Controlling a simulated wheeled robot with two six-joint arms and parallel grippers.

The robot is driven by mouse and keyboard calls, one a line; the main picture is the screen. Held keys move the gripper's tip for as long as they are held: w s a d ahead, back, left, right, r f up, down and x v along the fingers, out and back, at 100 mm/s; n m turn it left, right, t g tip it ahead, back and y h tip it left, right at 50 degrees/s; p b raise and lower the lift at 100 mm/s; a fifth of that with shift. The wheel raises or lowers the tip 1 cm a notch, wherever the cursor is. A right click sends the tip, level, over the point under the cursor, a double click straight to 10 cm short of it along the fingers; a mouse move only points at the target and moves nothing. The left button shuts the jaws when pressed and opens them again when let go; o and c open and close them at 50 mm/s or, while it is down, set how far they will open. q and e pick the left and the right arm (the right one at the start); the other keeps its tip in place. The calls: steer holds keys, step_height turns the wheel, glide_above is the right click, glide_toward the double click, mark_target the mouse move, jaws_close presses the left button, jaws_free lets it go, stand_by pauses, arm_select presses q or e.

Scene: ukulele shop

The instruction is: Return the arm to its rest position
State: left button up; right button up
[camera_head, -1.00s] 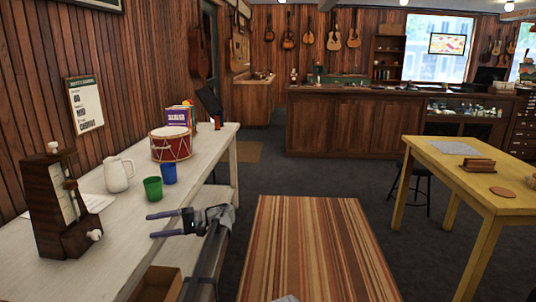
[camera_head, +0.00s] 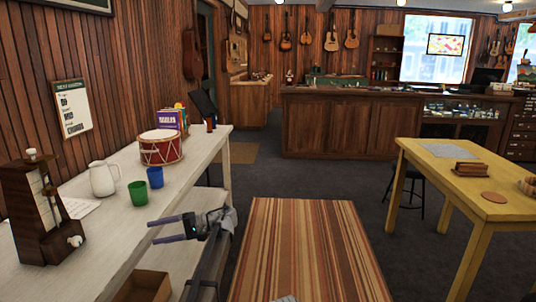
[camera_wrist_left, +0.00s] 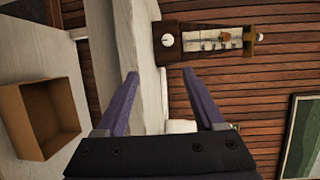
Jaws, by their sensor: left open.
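My left gripper (camera_head: 152,232) is open and empty, its two purple-grey fingers pointing left over the right edge of the white bench (camera_head: 60,262). The forearm runs down to the bottom of the head view. In the left wrist view, the spread fingers (camera_wrist_left: 160,73) have nothing between them. A green cup (camera_head: 138,193) and a blue cup (camera_head: 155,177) stand on the bench beyond the gripper, apart from it. My right gripper is not in view.
A metronome (camera_head: 38,212), a white pitcher (camera_head: 104,178) and a red drum (camera_head: 161,148) stand on the bench. An open cardboard box (camera_head: 146,286) sits lower down; the left wrist view also shows it (camera_wrist_left: 40,118). A striped rug (camera_head: 302,250) lies to the right.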

arm_select(q)
steer(key=s+d+r+m+t+h+p, duration=0.2)
steer(key=s+d+h+p, duration=0.5)
steer(key=s+d+p, duration=0.5)
steer(key=s+d+r+m+t+h+p, duration=0.1)
steer(key=s+d+m+h+p, duration=0.3)
steer(key=s+d, duration=1.2)
steer(key=s+t+h+p, duration=0.1)
steer(key=h+p, duration=0.3)
steer(key=p, duration=0.3)
steer(key=shift+s+d+r+m+t+p, duration=0.25)
steer(key=shift+s+r+m+t+p, duration=0.05)
steer(key=shift+r+m+p, duration=0.1)
